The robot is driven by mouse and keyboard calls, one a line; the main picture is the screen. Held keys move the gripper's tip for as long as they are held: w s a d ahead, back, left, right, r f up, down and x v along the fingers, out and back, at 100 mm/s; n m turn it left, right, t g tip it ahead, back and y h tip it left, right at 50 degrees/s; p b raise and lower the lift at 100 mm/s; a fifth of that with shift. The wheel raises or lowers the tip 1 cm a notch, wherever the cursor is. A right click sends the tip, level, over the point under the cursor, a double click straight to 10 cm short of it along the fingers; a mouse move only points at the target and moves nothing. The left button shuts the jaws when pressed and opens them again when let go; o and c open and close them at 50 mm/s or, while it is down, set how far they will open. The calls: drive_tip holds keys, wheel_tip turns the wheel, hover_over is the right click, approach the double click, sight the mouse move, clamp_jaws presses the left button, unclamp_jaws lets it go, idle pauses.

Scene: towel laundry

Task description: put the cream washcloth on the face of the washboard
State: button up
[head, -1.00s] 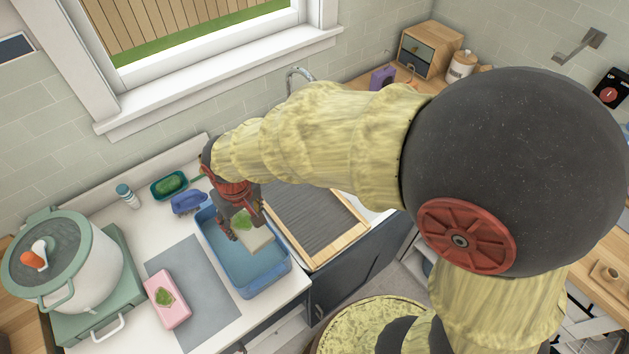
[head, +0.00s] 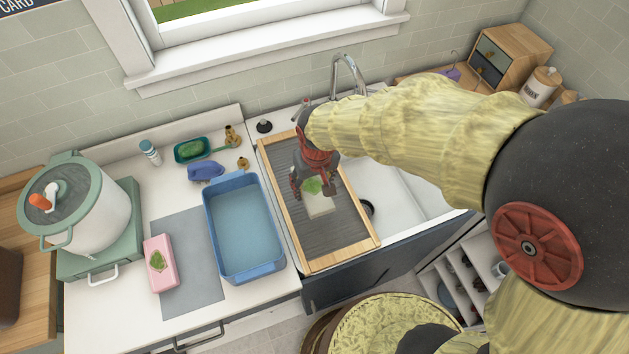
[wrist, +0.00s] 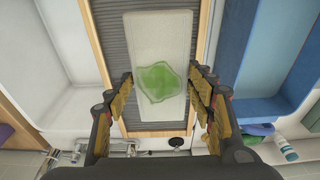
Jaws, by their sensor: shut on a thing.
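The cream washcloth (head: 320,206) is a folded pale block with a green patch on top; it also shows in the wrist view (wrist: 158,40). My gripper (head: 315,190) is shut on it, with a finger on each long side. The washboard (head: 290,196) has a dark ribbed face and a light wooden frame, and spans the left part of the sink. The cloth is over the washboard's face, which shows around it in the wrist view (wrist: 112,55). I cannot tell whether the cloth touches the ribs.
A blue basin (head: 244,232) stands left of the washboard. A pink folded cloth (head: 161,263) lies on a grey mat (head: 192,285). A pot (head: 92,215) stands far left. The open sink (head: 390,190) is at right, with a tap (head: 348,75) behind.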

drive_tip(key=w+f, duration=0.4)
drive_tip(key=w+f+b, duration=0.1)
drive_tip(key=w+f, duration=0.1)
drive_tip(key=shift+w+a+f, duration=0.1)
drive_tip(key=shift+a+f, duration=0.1)
drive_tip(key=shift+a, duration=0.15)
drive_tip(key=shift+w+f, duration=0.15)
drive_tip(key=shift+f, duration=1.45)
drive_tip(key=shift+f, duration=0.1)
drive_tip(key=o, duration=1.3)
drive_tip(key=shift+b, duration=0.3)
drive_tip(key=shift+o, duration=0.2)
